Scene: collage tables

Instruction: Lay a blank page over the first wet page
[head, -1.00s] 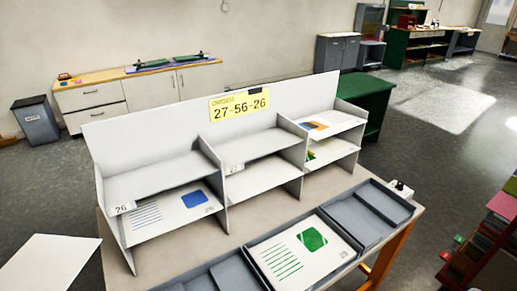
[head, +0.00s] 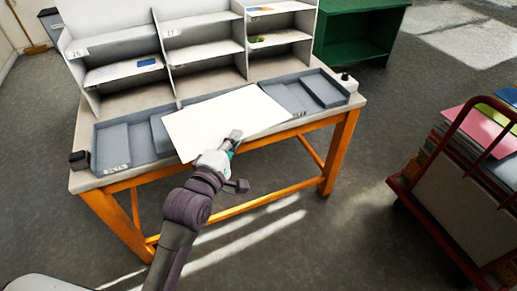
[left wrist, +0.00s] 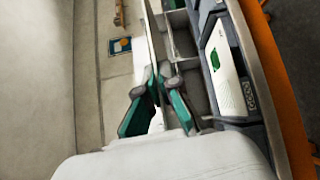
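My left gripper (head: 233,140) is shut on the near edge of a blank white page (head: 225,115). In the head view the page spreads over the middle tray and hides what lies in it. In the left wrist view the gripper (left wrist: 156,86) pinches the blank page, which shows nearly edge-on as a thin strip. There the printed page with a green block (left wrist: 227,75) lies in its tray, uncovered from that side, and the held page looks apart from it. My right gripper is not in view.
Grey trays stand at the left (head: 125,145) and right (head: 305,92) on the orange-legged table (head: 348,105). A compartmented white rack (head: 208,52) rises behind them. A cart (head: 460,190) with coloured sheets stands at right. Open floor lies in front.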

